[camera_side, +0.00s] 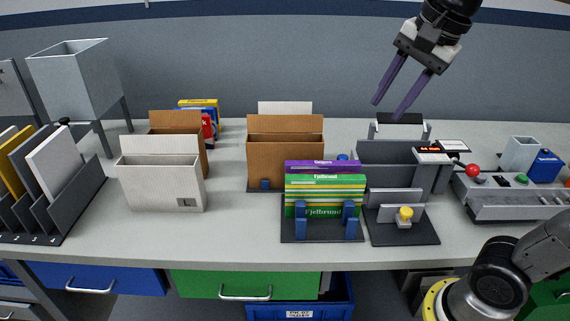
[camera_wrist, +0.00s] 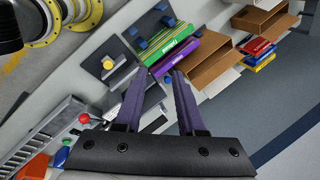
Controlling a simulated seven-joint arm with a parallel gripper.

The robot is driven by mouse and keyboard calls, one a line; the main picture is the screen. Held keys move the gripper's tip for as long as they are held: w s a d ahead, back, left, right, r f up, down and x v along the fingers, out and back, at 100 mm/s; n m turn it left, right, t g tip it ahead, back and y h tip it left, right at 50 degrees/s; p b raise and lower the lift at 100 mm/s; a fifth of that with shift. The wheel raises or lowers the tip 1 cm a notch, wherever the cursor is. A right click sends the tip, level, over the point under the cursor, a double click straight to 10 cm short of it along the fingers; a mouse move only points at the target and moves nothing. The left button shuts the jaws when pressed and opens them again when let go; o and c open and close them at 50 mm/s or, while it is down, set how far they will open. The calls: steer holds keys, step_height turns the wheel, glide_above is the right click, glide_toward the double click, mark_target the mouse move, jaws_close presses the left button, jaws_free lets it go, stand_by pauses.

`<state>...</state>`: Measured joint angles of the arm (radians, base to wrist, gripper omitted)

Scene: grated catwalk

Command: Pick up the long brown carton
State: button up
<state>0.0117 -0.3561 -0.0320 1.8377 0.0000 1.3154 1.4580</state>
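Two open brown cartons stand upright on the bench. One (camera_side: 285,150) is near the middle, behind the green and purple packs; the other (camera_side: 190,148) is farther left, partly hidden by a white carton. In the wrist view the middle one (camera_wrist: 212,62) lies right of my fingers, and the other (camera_wrist: 262,20) is at the top right. I cannot tell which one is the long carton. My gripper (camera_side: 387,109) hangs tilted in the air above the grey machine, right of both cartons. Its two purple fingers, also in the wrist view (camera_wrist: 158,71), are apart with nothing between them.
Green and purple packs (camera_side: 325,191) sit in a dark holder with blue posts. A white carton (camera_side: 160,184) and a slotted rack (camera_side: 45,185) stand left. The grey machine (camera_side: 387,153) and control box (camera_side: 510,198) stand right. The bench front between white carton and holder is clear.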

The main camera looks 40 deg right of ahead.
steer(key=w+r+m+g, duration=0.1)
steer(key=w+r+m, duration=0.2)
steer(key=w+m, duration=0.5)
steer(key=m+g, duration=0.2)
steer(key=g, duration=0.1)
glide_above(285, 152)
step_height(285, 152, down, 22)
steer(key=shift+w+r, duration=0.1)
steer(key=shift+f, duration=3.05)
jaws_close()
